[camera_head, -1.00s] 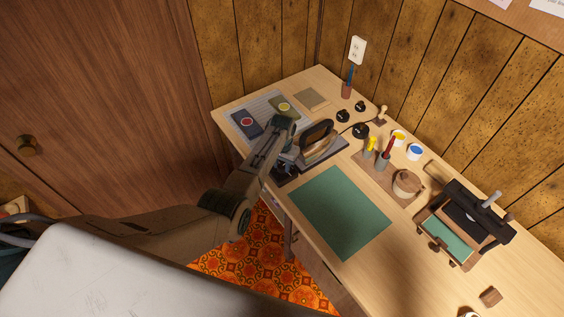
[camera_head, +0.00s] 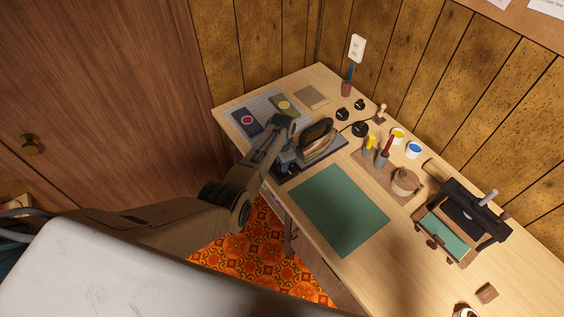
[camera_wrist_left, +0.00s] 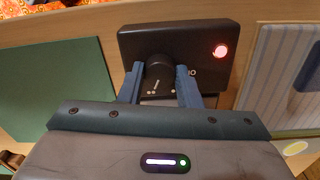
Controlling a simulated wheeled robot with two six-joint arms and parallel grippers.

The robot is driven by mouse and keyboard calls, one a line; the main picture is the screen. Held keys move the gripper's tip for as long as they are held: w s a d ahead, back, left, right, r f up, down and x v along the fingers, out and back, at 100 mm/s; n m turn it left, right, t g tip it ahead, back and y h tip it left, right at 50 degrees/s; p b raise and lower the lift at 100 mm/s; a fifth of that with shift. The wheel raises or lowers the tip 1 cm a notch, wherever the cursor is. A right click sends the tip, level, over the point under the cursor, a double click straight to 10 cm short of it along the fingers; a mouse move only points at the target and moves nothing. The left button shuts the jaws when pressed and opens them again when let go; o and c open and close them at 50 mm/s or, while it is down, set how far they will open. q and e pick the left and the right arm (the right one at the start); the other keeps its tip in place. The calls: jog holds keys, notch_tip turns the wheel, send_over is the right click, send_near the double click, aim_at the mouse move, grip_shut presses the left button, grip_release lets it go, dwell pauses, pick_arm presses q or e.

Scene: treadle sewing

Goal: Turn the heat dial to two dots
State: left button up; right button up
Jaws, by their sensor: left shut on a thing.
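The heat dial (camera_wrist_left: 160,72) is a dark round knob on the black control box (camera_wrist_left: 205,33), in the left wrist view. My left gripper (camera_wrist_left: 159,77) is shut on the dial, one blue-grey finger on each side. Small pale dots show beside the dial; which dots the dial points at is too small to tell. A red lamp glows on the box. In the head view my left gripper (camera_head: 284,164) is at the box, in front of the iron (camera_head: 317,137), and mostly hides the dial. My right gripper is out of view.
A green mat (camera_head: 340,210) lies just right of my left gripper. Blue and olive pads (camera_head: 246,121) lie on a striped cloth behind it. Pen holders and a round wooden pot (camera_head: 404,183) stand farther right, before the small sewing machine (camera_head: 470,215).

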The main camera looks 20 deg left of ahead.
pick_arm(q)
jog(key=shift+w+r, duration=0.1)
dwell(0.3)
jog(key=o, duration=1)
jog(key=shift+c, duration=0.2)
jog(key=shift+r, duration=0.45)
notch_tip(320, 180, up, 10)
jog(key=b, duration=0.2)
jog(key=shift+f, duration=0.1)
